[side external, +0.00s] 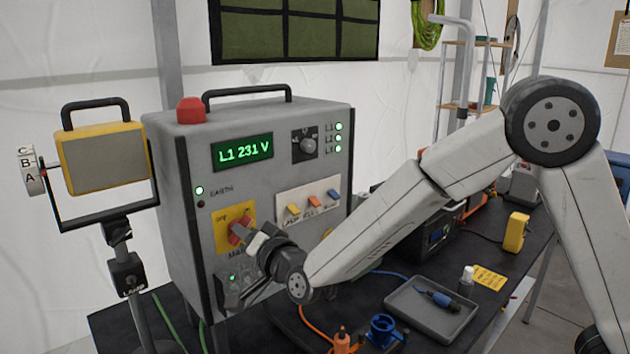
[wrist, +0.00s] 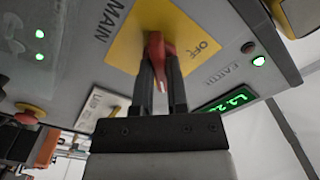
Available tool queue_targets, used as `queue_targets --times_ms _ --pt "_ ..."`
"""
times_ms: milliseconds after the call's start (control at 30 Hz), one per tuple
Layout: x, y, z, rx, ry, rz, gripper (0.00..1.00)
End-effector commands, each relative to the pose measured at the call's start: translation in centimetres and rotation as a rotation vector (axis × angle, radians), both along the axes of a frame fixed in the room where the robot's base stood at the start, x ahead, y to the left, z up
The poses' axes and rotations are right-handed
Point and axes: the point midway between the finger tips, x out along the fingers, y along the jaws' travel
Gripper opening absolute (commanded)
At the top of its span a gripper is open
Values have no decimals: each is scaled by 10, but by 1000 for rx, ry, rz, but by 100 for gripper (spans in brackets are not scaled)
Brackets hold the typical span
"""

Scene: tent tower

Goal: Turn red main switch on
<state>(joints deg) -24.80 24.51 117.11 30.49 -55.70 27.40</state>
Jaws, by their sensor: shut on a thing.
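The red main switch (side external: 238,231) sits on a yellow plate (side external: 222,222) marked OFF, above the word MAIN, on the front of the grey power box (side external: 183,180). My gripper (side external: 249,240) reaches it from the lower right. In the wrist view my gripper (wrist: 161,72) has one finger on each side of the red handle (wrist: 157,44) and is shut on it. The fingers hide part of the handle. I cannot tell exactly which way the switch is turned. The display (side external: 241,151) is lit and reads L1 231 V.
A row of small coloured switches (side external: 307,207) and a black selector knob (side external: 305,146) are on the same panel. A yellow lamp (side external: 103,160) stands left. A grey tray (side external: 430,305) lies on the black table.

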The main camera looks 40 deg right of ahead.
Motion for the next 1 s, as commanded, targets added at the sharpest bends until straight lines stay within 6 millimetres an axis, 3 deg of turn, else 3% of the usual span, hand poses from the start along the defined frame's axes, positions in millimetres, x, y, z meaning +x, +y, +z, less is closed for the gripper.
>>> queue_targets --times_ms 300,333,433,1000 --pt "0 0 0 5 -1 -1 0" --pt "0 0 0 5 -1 -1 21" --pt "0 0 0 4 -1 -1 52" --pt "-9 0 0 2 1 1 53"
